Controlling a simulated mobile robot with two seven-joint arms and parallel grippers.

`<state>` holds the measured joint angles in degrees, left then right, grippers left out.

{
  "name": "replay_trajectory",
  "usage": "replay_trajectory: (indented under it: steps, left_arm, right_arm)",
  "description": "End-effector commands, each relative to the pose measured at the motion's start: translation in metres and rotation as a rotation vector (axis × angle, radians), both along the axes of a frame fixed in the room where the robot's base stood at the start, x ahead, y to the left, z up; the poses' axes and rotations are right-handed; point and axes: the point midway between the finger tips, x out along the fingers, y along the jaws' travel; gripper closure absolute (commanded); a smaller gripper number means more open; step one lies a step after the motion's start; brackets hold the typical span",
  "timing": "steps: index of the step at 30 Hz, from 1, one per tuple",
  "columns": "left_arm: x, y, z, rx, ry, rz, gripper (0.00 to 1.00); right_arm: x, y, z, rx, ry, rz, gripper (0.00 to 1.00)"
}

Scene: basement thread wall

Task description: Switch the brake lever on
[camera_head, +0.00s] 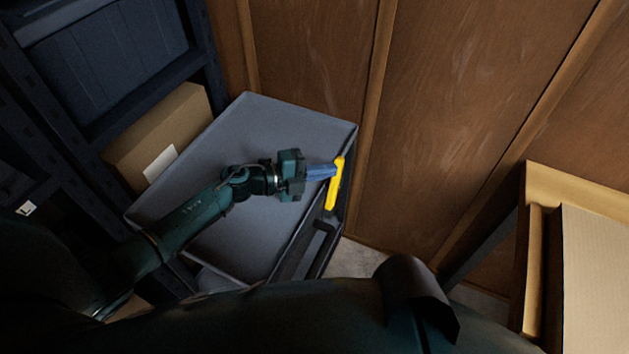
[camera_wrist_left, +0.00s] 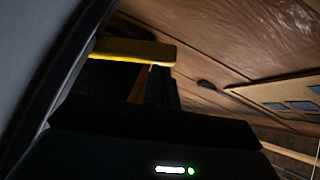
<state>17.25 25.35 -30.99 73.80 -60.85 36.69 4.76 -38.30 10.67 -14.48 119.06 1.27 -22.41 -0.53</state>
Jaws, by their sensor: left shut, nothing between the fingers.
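The brake lever (camera_head: 335,185) is a yellow bar at the right edge of a grey cart or tray (camera_head: 270,115). My left gripper (camera_head: 334,172) reaches across the tray from the left. Its blue fingers are shut with nothing between them, and their tips are at the lever, overlapping it in the head view. I cannot tell whether they touch. In the left wrist view the yellow lever (camera_wrist_left: 135,50) shows at the upper left, beyond the dark gripper body, and the fingertips are mostly in shadow. My right gripper is not in view.
A cardboard box (camera_head: 160,135) stands left of the tray by a dark shelf rack (camera_head: 90,120). A wooden wall (camera_head: 460,100) rises behind. A wooden table or frame (camera_head: 575,190) is at the right. A patch of floor (camera_head: 360,262) shows between.

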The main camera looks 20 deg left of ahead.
Motion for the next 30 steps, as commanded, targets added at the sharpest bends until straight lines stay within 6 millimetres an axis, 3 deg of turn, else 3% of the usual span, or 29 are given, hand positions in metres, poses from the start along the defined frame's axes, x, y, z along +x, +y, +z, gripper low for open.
replay_trajectory:
  steps: [5, 11, 30]
  left_arm:
    - [0.020, -0.004, -0.002, -0.001, -0.002, 0.000, 1.00]
    - [0.034, -0.006, -0.006, 0.028, 0.121, -0.001, 1.00]
    - [0.044, -0.009, -0.013, 0.023, 0.117, 0.005, 1.00]
  right_arm:
    - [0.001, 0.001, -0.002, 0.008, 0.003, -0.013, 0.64]
    - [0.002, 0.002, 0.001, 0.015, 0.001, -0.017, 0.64]
    - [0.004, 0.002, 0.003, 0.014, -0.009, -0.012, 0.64]
